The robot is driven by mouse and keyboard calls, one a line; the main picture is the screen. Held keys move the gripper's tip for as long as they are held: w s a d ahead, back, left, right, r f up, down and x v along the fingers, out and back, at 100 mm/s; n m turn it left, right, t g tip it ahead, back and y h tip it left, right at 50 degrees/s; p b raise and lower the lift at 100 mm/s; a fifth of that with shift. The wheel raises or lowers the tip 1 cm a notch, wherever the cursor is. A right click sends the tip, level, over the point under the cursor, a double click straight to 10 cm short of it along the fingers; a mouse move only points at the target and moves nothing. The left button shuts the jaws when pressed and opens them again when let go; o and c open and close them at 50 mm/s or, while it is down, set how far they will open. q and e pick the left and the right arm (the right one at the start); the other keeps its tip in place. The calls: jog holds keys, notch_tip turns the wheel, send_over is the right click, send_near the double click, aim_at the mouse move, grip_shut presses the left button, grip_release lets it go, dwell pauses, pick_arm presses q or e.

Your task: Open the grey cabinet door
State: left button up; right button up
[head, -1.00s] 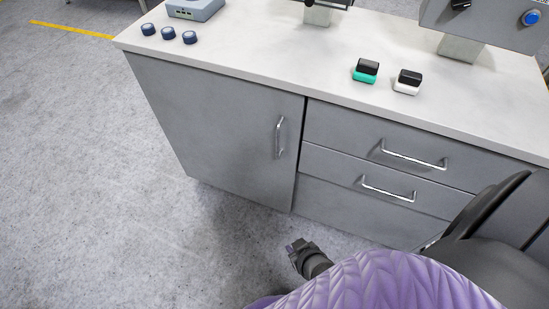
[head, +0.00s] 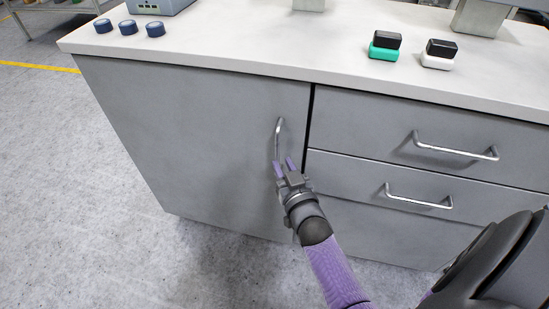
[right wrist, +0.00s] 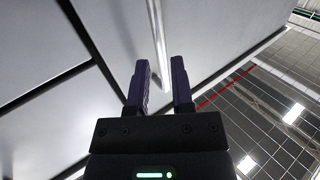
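The grey cabinet door (head: 190,140) is shut, flush with the cabinet front left of the drawers. Its upright silver handle (head: 278,138) is near the door's right edge. My right gripper (head: 286,165) is at the handle's lower end with its two purple fingers apart. In the right wrist view, the handle (right wrist: 158,45) runs down toward the gap between the open fingers (right wrist: 160,85). I cannot tell whether the fingers touch it. My left gripper is not in view.
Two drawers with silver handles (head: 455,150) (head: 418,201) are right of the door. The white countertop (head: 240,45) holds blue-rimmed round pieces (head: 128,27), a green-and-black block (head: 384,46) and a white-and-black block (head: 438,55). Floor in front of the door is clear.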

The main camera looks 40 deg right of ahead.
aim_at(278, 156)
jog(key=x, duration=0.2)
jog(key=b+x, duration=0.1)
jog(key=x, duration=0.1)
jog(key=shift+f, duration=0.2)
jog(key=shift+w+r, duration=0.15)
jog(key=shift+w, duration=0.1)
grip_shut()
dwell(1.0)
